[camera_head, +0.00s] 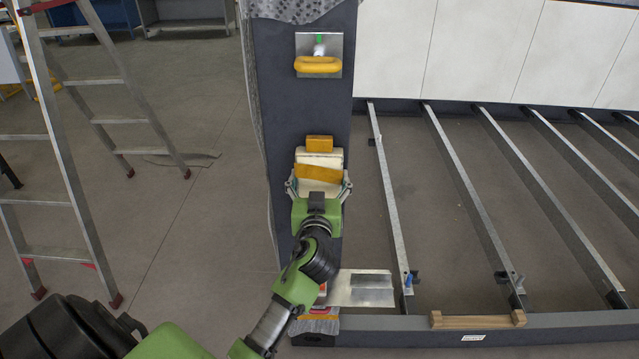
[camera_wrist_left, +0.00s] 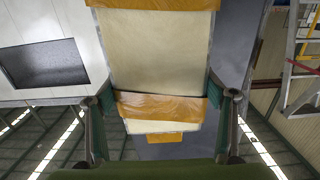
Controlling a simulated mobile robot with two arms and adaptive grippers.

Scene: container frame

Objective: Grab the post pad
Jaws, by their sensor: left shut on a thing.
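The post pad (camera_head: 320,157), a cream block with orange bands, lies along the dark grey post (camera_head: 290,95) in the middle of the head view. It also shows in the left wrist view (camera_wrist_left: 155,55), running up between the fingers. My left gripper (camera_head: 319,185) is shut on the pad, with one finger against each long side. In the left wrist view the fingers of the left gripper (camera_wrist_left: 164,112) press near an orange band. The near end of the pad is partly hidden by the gripper in the head view. My right gripper is not in view.
A flat metal-bladed tool (camera_head: 360,289) lies near the front end. Metal rails (camera_head: 455,165) and white panels (camera_head: 480,50) are on the right. A stepladder (camera_head: 95,120) stands left on open floor.

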